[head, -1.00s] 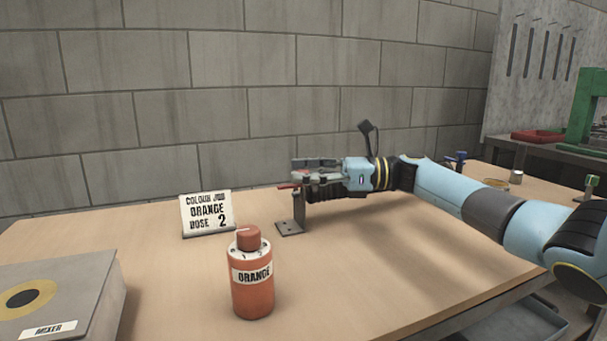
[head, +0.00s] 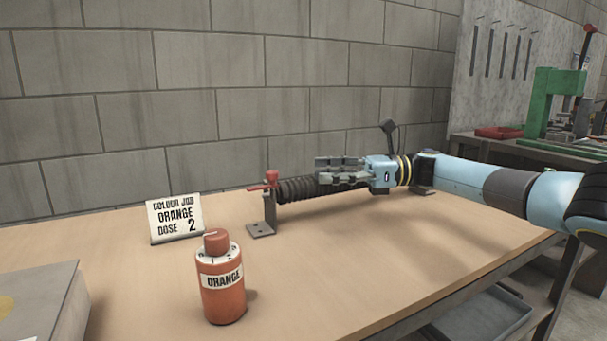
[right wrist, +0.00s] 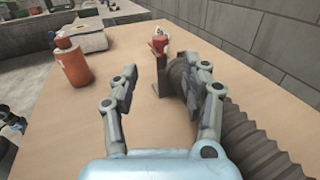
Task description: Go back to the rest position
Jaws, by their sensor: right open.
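My right gripper (head: 322,172) is open and empty in the head view, with its arm coming in from the right. It is at a dark ribbed tube (head: 296,189), partly in front of it. In the right wrist view, the two fingers (right wrist: 165,85) are spread apart, and the tube (right wrist: 250,140) runs beside and behind the right finger. A red clamp (head: 268,181) on a grey bracket (head: 262,228) is at the tube's left end. The clamp also shows in the right wrist view (right wrist: 160,45), beyond the fingertips.
An orange bottle (head: 221,295) and a job card (head: 175,216) reading "ORANGE DOSE 2" stand on the wooden table (head: 350,270). A grey box (head: 45,300) is at the left edge. A block wall (head: 170,100) stands behind. The table's front middle is clear.

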